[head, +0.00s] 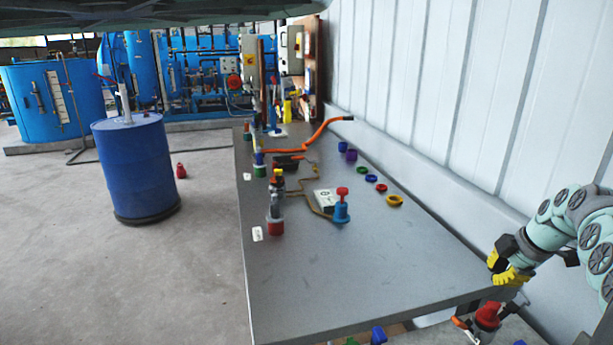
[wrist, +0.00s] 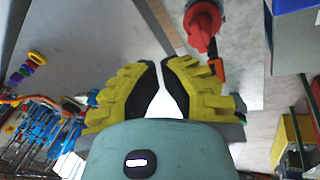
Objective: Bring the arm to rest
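My gripper (head: 506,271) hangs at the right in the head view, by the front right corner of the grey table (head: 350,270). Its yellow fingers point down and left. In the wrist view my gripper (wrist: 161,65) shows two yellow fingers with black pads. A narrow gap shows between them, and nothing is held in it. My arm (head: 575,225) is bent and reaches in from the right edge, with its upper part cut off by the frame.
A red-topped object (head: 488,314) stands below my gripper, beside the table; it shows ahead of the fingers in the wrist view (wrist: 201,24). The white wall (head: 460,90) runs close behind. Colored rings (head: 394,201) and fittings lie farther along the table. Its near surface is clear.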

